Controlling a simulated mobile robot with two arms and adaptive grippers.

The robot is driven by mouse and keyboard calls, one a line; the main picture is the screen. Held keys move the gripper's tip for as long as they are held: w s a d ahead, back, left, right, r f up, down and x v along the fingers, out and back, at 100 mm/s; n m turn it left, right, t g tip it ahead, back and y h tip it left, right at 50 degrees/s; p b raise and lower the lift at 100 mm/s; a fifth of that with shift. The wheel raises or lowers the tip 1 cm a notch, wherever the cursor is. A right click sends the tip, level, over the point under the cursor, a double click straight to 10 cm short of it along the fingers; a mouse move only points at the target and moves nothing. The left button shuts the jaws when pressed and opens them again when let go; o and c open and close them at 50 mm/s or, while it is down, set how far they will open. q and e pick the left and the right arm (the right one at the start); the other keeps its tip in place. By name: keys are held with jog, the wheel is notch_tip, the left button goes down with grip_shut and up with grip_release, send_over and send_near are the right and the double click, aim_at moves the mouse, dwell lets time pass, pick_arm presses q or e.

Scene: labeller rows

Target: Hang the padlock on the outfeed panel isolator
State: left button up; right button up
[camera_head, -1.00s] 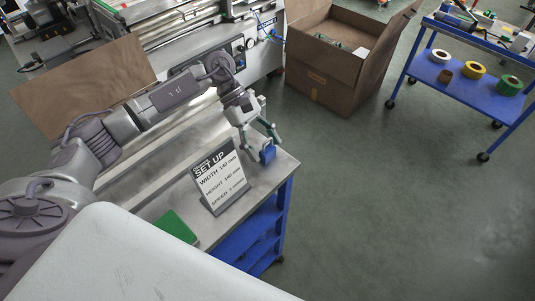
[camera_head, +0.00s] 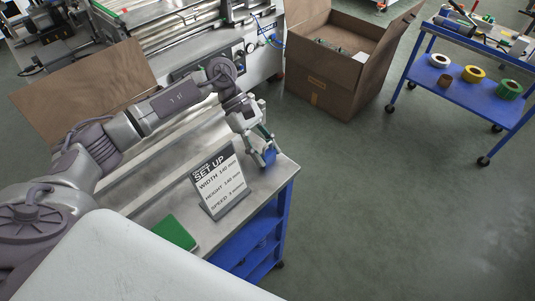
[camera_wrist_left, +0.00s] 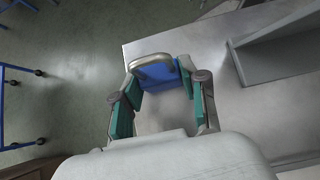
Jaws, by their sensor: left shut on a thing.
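The blue padlock (camera_head: 269,157) is at the far right corner of the steel-topped bench, partly hidden by my left gripper (camera_head: 265,152) in the head view. In the left wrist view the padlock (camera_wrist_left: 158,75) shows its blue body and metal shackle between the green-padded fingers of the left gripper (camera_wrist_left: 160,95). The gripper is shut on the padlock body. I cannot tell whether the padlock touches the bench top. My right gripper is not in view. I cannot make out a panel isolator for certain.
A set-up sign (camera_head: 220,181) stands on the bench top (camera_head: 205,228) just left of the gripper, with a green book (camera_head: 174,232) nearby. A machine (camera_head: 240,50) stands behind. An open cardboard box (camera_head: 335,75) and a blue cart (camera_head: 455,90) stand beyond open floor.

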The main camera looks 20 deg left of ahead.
pick_arm(q)
jog(key=shift+r+p, duration=0.7)
jog(key=shift+r, duration=1.8)
jog(key=shift+d+r+n+t, duration=0.15)
jog(key=shift+r+n+t, duration=0.15)
jog(key=shift+n+t, duration=0.55)
jog(key=shift+w+r+n+t, duration=0.1)
jog(key=shift+r+n+t, duration=0.15)
jog(key=shift+n, duration=0.3)
jog(key=shift+r+n+t, duration=0.1)
jog(key=shift+n+t, duration=0.2)
jog(key=shift+n, duration=0.2)
notch_tip(320, 180, up, 6)
jog(key=w+r+n+t+y, duration=0.1)
jog(key=w+n+t+y, duration=0.2)
jog(key=n+t, duration=0.55)
notch_tip(320, 180, up, 8)
jog(key=n+y, duration=0.5)
jog(key=n, duration=0.5)
send_over(267, 150)
jog(key=w+d, duration=0.1)
jog(key=w, duration=0.2)
jog(key=shift+w+m, duration=0.15)
jog(key=shift+m, duration=0.1)
jog(key=shift+f, duration=0.1)
